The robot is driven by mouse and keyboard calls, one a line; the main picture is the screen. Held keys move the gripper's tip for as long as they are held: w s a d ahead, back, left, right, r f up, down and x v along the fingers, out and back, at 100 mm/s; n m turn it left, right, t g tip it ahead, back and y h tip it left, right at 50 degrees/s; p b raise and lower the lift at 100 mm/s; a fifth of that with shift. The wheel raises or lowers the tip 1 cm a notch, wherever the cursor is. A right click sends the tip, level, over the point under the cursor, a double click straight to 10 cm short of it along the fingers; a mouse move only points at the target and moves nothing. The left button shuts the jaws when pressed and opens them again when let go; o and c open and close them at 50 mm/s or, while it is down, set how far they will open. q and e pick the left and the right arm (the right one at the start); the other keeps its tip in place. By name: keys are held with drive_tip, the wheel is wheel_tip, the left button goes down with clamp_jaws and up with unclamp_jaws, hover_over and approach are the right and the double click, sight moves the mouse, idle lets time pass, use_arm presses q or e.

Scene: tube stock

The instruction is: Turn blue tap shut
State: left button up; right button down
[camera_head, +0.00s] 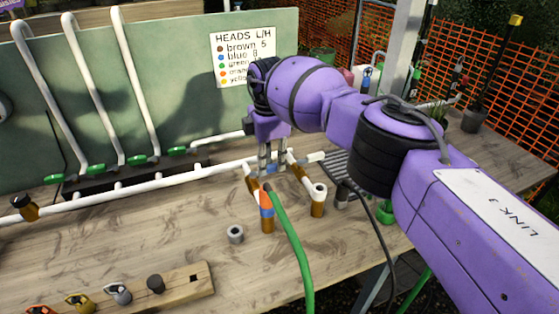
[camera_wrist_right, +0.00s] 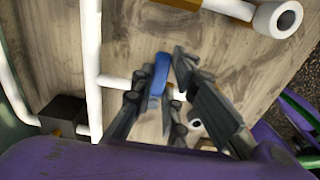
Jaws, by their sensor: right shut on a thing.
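The blue tap handle (camera_wrist_right: 160,73) shows in the right wrist view as a small upright blue lever beside a white pipe. My right gripper (camera_wrist_right: 165,82) has its fingers around it, closed on the handle. In the head view my right gripper (camera_head: 271,163) points down at the white pipework near the middle of the bench. My left gripper is in neither view.
A grey ring (camera_head: 235,234) lies nearby. Green-handled valves (camera_head: 137,160) line the back left. A wooden strip (camera_head: 188,284) holds coloured pieces. A sign (camera_head: 240,57) hangs behind.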

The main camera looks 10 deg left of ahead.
sight(270, 166)
idle(0.5)
drive_tip(key=c, duration=1.7)
unclamp_jaws()
drive_tip(key=shift+r, duration=0.1)
wheel_tip(270, 166, up, 12)
drive_tip(key=shift+f, duration=0.1)
